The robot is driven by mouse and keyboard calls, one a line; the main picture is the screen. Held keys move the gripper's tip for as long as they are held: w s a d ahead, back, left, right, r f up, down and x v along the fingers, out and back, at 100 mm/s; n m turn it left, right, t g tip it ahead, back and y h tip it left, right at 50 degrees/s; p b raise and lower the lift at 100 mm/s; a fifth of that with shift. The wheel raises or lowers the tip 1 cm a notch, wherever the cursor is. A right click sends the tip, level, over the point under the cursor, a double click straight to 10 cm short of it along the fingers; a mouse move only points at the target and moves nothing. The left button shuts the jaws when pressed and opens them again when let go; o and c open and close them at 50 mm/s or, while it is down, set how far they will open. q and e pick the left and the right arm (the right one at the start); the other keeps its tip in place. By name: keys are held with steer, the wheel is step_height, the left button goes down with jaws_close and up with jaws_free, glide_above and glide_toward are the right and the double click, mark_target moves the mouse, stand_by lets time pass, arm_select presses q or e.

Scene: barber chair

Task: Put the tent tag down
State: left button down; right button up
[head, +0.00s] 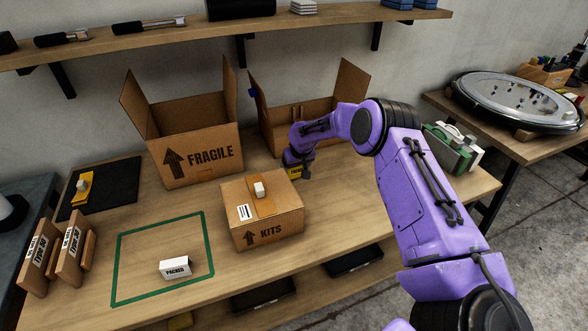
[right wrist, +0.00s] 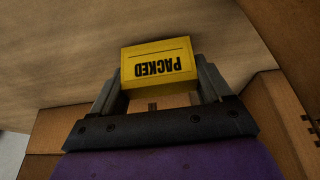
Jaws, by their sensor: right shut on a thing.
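My right gripper (head: 300,160) is shut on a yellow tent tag (head: 295,173) that reads PACKED. The right wrist view shows the tag (right wrist: 160,64) between the two fingers, its lettering upside down in that picture. The gripper is just behind the right rear corner of the closed KITS box (head: 262,222), in front of the open box at the back. I cannot tell whether the tag touches the wooden table (head: 345,205). A white tent tag (head: 175,267), also reading PACKED, stands inside the green outline (head: 160,228). My left gripper is not in view.
The open FRAGILE box (head: 197,158) and another open box (head: 270,132) stand at the back. Small brown packages (head: 72,253) and a black mat (head: 98,190) are at the left. A green and white case (head: 450,150) is at the right. The tabletop right of the KITS box is clear.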

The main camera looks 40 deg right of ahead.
steer(key=shift+f, duration=0.65)
steer(key=shift+f, duration=0.1)
steer(key=o, duration=0.9)
